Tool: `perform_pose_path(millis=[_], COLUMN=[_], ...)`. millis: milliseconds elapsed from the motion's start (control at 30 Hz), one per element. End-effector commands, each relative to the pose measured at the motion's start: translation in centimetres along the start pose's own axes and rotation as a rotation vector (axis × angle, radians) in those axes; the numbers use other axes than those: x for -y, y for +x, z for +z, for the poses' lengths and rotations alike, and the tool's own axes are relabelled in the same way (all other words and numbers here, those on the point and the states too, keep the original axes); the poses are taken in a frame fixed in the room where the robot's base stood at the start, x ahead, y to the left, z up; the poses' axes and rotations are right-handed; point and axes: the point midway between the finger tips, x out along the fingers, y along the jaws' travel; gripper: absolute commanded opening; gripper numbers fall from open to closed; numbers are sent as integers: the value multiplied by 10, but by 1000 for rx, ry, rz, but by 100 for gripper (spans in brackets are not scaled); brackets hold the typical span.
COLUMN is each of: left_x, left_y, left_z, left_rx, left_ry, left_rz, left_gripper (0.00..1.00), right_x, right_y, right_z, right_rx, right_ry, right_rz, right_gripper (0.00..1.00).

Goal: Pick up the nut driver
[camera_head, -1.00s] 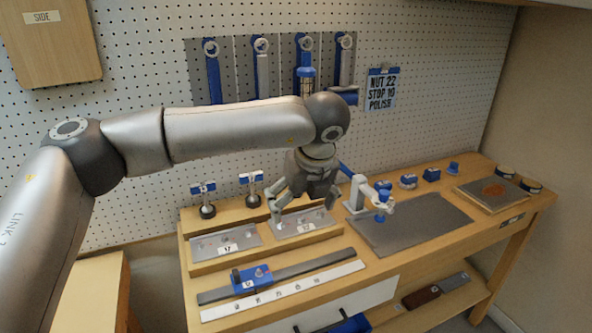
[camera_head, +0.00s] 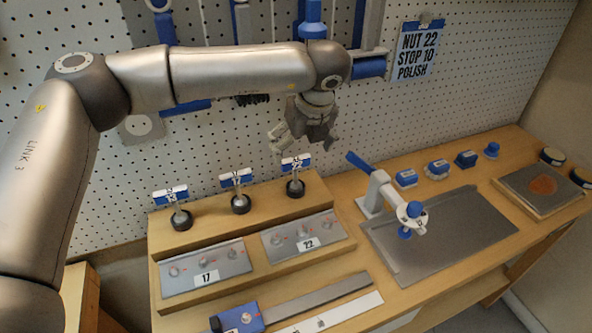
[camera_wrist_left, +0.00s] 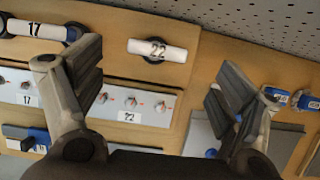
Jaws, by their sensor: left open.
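Three T-handled nut drivers stand upright in a row on the wooden riser. The driver labelled 22 (camera_head: 295,163) is rightmost, with the 17 driver (camera_head: 237,178) and the leftmost driver (camera_head: 171,196), apparently 13, beside it. My left gripper (camera_head: 301,142) is open and empty, close above the 22 driver in the head view. In the left wrist view the white 22 handle (camera_wrist_left: 170,53) shows between and beyond the spread fingers, apart from both. The 17 handle (camera_wrist_left: 36,28) lies to the left, partly behind a finger.
Plates marked 17 (camera_head: 205,268) and 22 (camera_head: 302,237) lie in front of the drivers. Tools hang on the pegboard behind. A note (camera_head: 417,50) reads NUT 22, STOP 10, POLISH.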

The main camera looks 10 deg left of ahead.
Motion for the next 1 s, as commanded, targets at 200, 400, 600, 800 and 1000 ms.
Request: perform_pose_path(millis=[200,400,600,800,1000], left_x=[0,-4,-3,-3,-3], left_y=[19,42,68,71,71], left_z=[0,-2,-3,-4,-4], left_rx=[0,-2,0,1,1], left_ry=[0,0,-1,0,0], left_rz=[0,3,1,-1,-1], left_gripper=[89,89,89,89,71], right_x=[-2,-7,-9,-7,-6], right_y=[-7,-26,-32,-31,-31], right_z=[-2,-26,-29,-18,-13], right_rx=[-5,-41,-44,-28,-19], right_ry=[-2,-3,-3,-2,-1], right_rz=[2,8,10,8,7], right_gripper=[40,40,40,40,40])
